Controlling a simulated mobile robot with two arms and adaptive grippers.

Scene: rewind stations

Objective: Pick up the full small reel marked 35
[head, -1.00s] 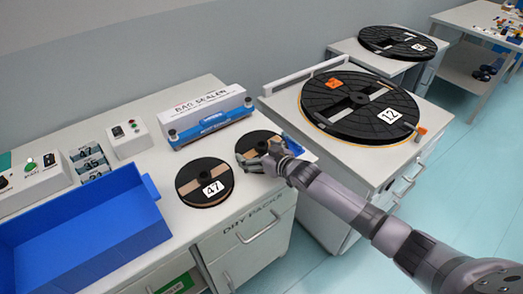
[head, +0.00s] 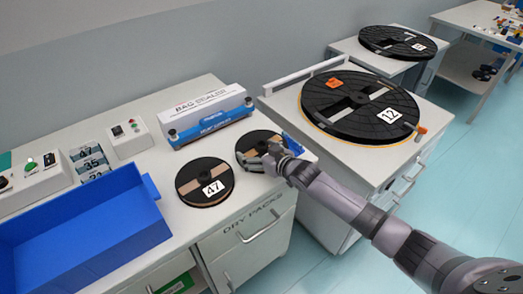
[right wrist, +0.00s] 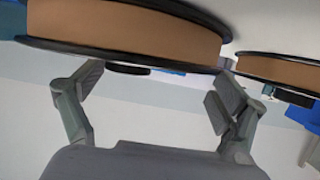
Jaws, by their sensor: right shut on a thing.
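A small black reel (head: 252,137) with a light brown band sits on the bench, right of the small reel marked 47 (head: 205,183). My right gripper (head: 268,158) is at its front right edge and shut on it. Its number label is not visible. In the right wrist view, a reel (right wrist: 125,28) wound with brown tape close to its flange edges spans the top, beside my two fingers (right wrist: 160,88). A second brown-wound reel (right wrist: 280,70) shows at the right there. My left gripper is not in view.
A bag sealer (head: 207,113) stands behind the reels. A blue bin (head: 85,240) is at left. A large reel marked 12 (head: 360,108) lies on the cabinet to the right. A small blue item (head: 293,144) is just right of the held reel.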

